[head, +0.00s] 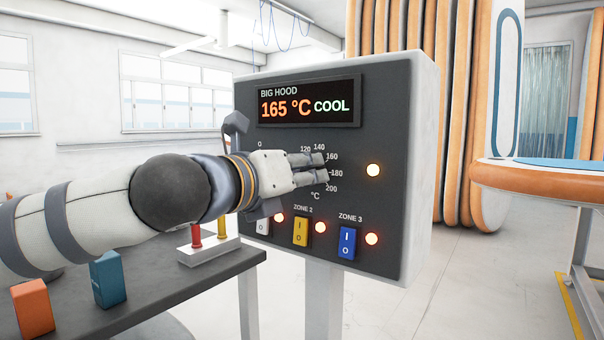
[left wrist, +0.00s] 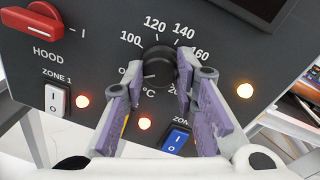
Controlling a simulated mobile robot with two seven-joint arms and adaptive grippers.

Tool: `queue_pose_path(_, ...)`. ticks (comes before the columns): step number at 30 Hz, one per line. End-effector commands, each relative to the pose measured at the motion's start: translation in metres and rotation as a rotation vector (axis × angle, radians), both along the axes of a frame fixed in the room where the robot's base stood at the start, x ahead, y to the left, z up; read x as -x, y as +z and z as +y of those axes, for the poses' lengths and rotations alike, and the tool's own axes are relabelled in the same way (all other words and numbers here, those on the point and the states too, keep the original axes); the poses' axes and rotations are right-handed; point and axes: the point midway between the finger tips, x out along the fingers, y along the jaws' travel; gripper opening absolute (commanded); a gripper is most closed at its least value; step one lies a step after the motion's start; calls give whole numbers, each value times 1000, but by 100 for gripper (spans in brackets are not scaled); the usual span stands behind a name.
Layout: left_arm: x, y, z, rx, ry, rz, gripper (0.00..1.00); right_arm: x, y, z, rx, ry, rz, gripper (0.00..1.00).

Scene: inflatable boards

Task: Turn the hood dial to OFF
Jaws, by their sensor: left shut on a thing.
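The grey control panel (head: 395,120) has a display (head: 308,101) reading "BIG HOOD 165 °C COOL". In the left wrist view a black round dial (left wrist: 158,62) sits inside a temperature scale. My left gripper (head: 322,167) is at this dial, its two fingers (left wrist: 160,74) on either side and shut on it. A red knob (left wrist: 40,22) above the word HOOD stands at the upper left of the wrist view, apart from the fingers, with an "I" mark to its right. The arm and gripper hide the red knob and the black dial in the head view.
Below the dial are white (left wrist: 57,100), yellow (head: 300,232) and blue (head: 347,242) zone switches with lit lamps. A dark table (head: 190,285) at the lower left holds orange (head: 34,308) and teal (head: 106,280) blocks.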

Motion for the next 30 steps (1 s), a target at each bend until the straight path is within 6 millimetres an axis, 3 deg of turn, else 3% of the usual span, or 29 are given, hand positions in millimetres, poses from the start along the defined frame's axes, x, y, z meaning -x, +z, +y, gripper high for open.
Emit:
queue_pose_path(24,0,1,0,87,-2,62,0,0,0,0,0,0,0,40)
queue_pose_path(25,0,1,0,87,-2,62,33,0,0,0,0,0,0,40)
queue_pose_path(27,0,1,0,87,-1,61,47,0,0,0,0,0,0,40)
queue_pose_path(30,0,1,0,86,0,61,47,0,0,0,0,0,0,40)
